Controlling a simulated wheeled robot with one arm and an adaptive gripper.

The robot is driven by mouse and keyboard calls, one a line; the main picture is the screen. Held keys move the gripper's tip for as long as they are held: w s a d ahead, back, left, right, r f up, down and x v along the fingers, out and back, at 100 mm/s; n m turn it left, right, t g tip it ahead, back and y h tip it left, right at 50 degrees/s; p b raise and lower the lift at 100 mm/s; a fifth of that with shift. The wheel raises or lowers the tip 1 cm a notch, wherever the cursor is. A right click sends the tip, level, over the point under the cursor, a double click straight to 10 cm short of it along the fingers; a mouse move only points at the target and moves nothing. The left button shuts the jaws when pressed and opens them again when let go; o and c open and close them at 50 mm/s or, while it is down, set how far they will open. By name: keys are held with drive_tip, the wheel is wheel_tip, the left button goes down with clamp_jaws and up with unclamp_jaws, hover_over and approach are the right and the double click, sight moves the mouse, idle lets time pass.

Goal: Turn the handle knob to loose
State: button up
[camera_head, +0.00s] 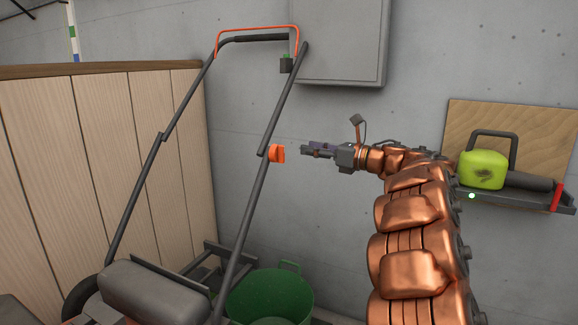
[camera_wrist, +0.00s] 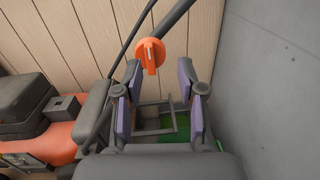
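The orange handle knob (camera_head: 277,153) sits on the right-hand bar of the mower handle (camera_head: 262,160), at the joint of the upper and lower tubes. In the wrist view the knob (camera_wrist: 151,54) shows its raised grip standing nearly upright. My gripper (camera_head: 304,150) is to the right of the knob in the head view, pointing at it with a small gap between. In the wrist view my gripper (camera_wrist: 158,72) has its two purple-padded fingers apart, with nothing held.
A green bucket (camera_head: 270,299) stands below the handle. A wooden panel (camera_head: 110,150) is behind the mower at left. A grey cabinet (camera_head: 340,40) hangs on the wall above. A shelf (camera_head: 520,200) with a lime-green blower (camera_head: 483,170) is at right.

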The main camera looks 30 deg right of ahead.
sight(284, 152)
drive_tip(key=shift+n+g+y, duration=0.4)
drive_tip(key=shift+n+y, duration=0.1)
drive_tip(key=shift+n, duration=0.1)
drive_tip(key=shift+w+a+f, duration=0.3)
drive_tip(key=shift+w+a, duration=0.45)
drive_tip(key=shift+w, duration=0.15)
drive_tip(key=shift+w+a+f, duration=0.25)
drive_tip(key=shift+w+a, duration=0.55)
drive_tip(key=shift+w, duration=0.15)
drive_tip(key=shift+w+a+f, duration=0.3)
drive_tip(key=shift+w+a, duration=0.45)
drive_tip(key=shift+w, duration=0.15)
clamp_jaws()
drive_tip(key=shift+d, duration=0.1)
